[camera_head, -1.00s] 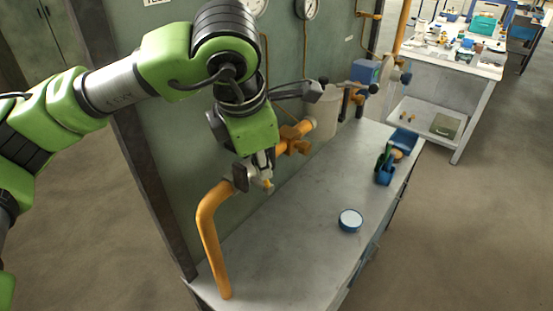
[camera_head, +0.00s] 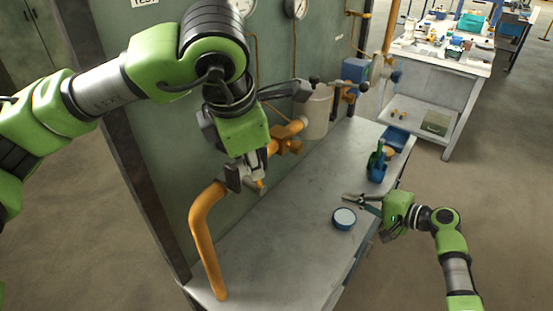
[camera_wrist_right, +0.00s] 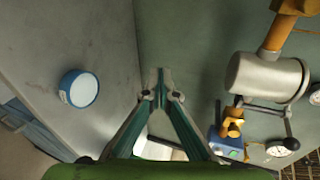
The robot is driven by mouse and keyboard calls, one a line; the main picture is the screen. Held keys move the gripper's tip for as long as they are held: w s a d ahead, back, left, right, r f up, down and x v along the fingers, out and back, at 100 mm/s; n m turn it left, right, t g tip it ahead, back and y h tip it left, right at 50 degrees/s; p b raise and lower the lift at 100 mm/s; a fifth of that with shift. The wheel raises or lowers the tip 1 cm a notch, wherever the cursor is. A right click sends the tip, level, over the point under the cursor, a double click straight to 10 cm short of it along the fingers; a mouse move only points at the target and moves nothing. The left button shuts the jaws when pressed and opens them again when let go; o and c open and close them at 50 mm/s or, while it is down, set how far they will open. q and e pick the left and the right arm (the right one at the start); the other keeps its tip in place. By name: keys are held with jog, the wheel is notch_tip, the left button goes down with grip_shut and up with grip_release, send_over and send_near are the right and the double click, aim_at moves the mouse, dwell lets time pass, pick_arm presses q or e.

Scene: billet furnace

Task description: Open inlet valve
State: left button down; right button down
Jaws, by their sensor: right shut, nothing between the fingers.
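An orange pipe (camera_head: 204,235) rises from the bench and bends along the green panel, with valve fittings (camera_head: 290,140) along it. My left gripper (camera_head: 250,182) hangs at the pipe's near section, beside a small yellow-tipped part; the hand hides the contact, so I cannot tell whether it grips anything. Behind it stands a grey cylinder (camera_head: 318,112) near black-knobbed levers. The cylinder (camera_wrist_right: 265,78) also shows at right in the right wrist view. My right gripper (camera_head: 348,197) is shut and empty over the bench, near the round tin; its fingertips (camera_wrist_right: 160,78) meet in the wrist view.
A blue round tin with a pale top (camera_head: 344,216) sits on the grey bench (camera_head: 285,235). A blue and green tool (camera_head: 377,165) and a blue tray (camera_head: 397,138) lie farther back. Gauges are on the panel (camera_head: 190,150). Another table (camera_head: 440,62) stands at the back right.

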pick_arm(q)
jog(key=shift+w+r, duration=0.1)
pick_arm(e)
jog(key=s+a+r+n+g+y, duration=0.2)
jog(key=s+a+r+g+y, duration=0.15)
jog(key=r, duration=0.45)
jog(key=s+a+r+n+g+y, duration=0.1)
jog(key=s+a+r+g+y, duration=0.2)
jog(key=r, duration=0.4)
jog(key=s+a+r+n+g+y, duration=0.25)
jog(key=s+r, duration=0.25)
jog(key=r, duration=0.3)
jog(key=s+a+r, duration=0.1)
jog(key=a, duration=0.5)
jog(key=s+a+r, duration=0.1)
jog(key=s+a, duration=0.1)
jog(key=a, duration=0.4)
jog(key=shift+r, duration=0.35)
jog(key=shift+s, duration=0.1)
pick_arm(q)
jog(key=shift+d, duration=0.1)
pick_arm(e)
jog(key=shift+s+a+r+n+g, duration=0.15)
jog(key=shift+s+a+n+g, duration=0.1)
jog(key=shift+s+a+g, duration=0.15)
